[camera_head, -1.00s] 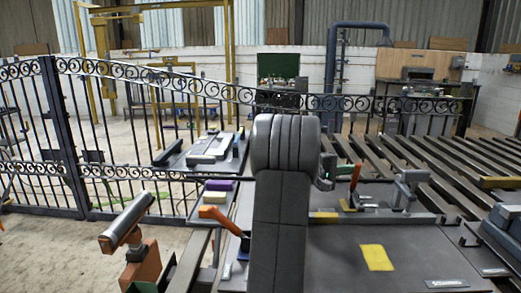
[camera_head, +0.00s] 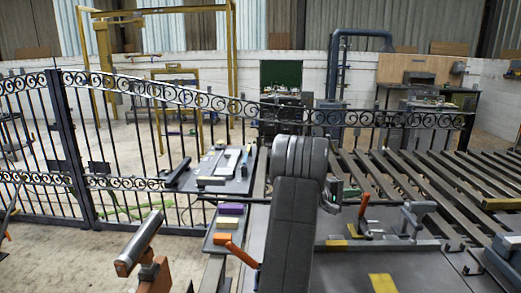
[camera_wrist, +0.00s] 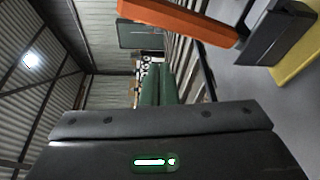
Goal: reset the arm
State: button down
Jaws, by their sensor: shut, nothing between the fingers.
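My arm's dark padded links rise through the middle of the head view. My gripper (camera_head: 334,190) is partly hidden behind them, with a small green light at its side. In the wrist view its dark body fills the bottom, and its dark green fingers (camera_wrist: 155,86) are together with nothing held. A bench with an orange-handled clamp (camera_head: 363,215) stands just right of the gripper in the head view. A large orange bar (camera_wrist: 180,20) crosses the top of the wrist view, apart from the fingers.
A black scroll gate (camera_head: 130,135) stands at the left and behind. Another orange-handled tool (camera_head: 235,248) and a purple block (camera_head: 230,209) lie left of my arm. A grey vise (camera_head: 412,218) and long dark rails (camera_head: 440,175) are at the right. Open floor shows beyond the gate.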

jog(key=shift+n, duration=0.4)
jog(key=w, duration=0.1)
jog(key=w+f+p, duration=0.1)
jog(key=w, duration=0.2)
jog(key=shift+w+a+f, duration=0.15)
jog(key=shift+w+a, duration=0.05)
jog(key=shift+a, duration=0.1)
